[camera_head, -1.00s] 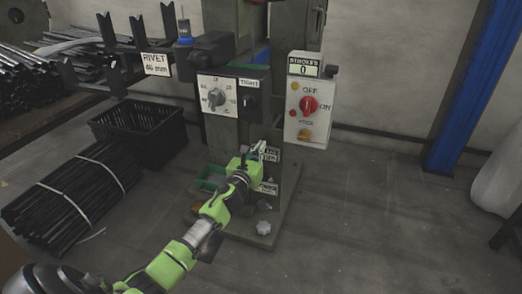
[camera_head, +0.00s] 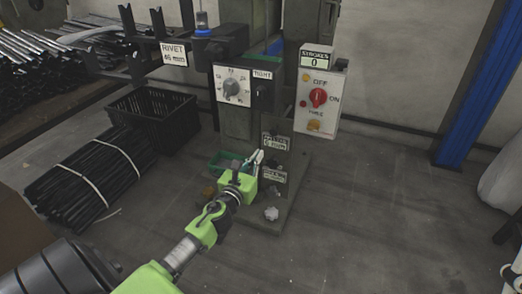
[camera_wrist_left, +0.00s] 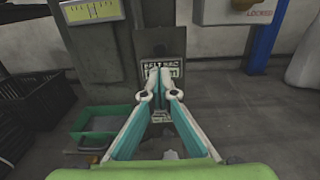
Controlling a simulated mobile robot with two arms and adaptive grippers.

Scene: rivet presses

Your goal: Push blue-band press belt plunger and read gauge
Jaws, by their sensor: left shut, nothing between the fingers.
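The press (camera_head: 240,120) stands ahead with a dial panel (camera_head: 233,89) and a TIGHT label (camera_head: 263,74) beside it. Low on its front is a BELT SAG label (camera_head: 276,142), with a second small label (camera_head: 273,176) below. My left gripper (camera_head: 258,157) is shut and empty, just left of and below the upper label in the head view. In the left wrist view its fingertips (camera_wrist_left: 159,72) overlap the label (camera_wrist_left: 165,70); contact cannot be told. A yellow-green scale (camera_wrist_left: 93,10) shows at top left there, its reading unclear. I cannot make out the plunger.
A control box (camera_head: 317,95) with a red knob and a STROKES counter (camera_head: 317,58) showing 0 is right of the dial. A green tray (camera_head: 222,160) sits at the press foot. A black crate (camera_head: 160,112) and tied rods (camera_head: 85,180) lie left.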

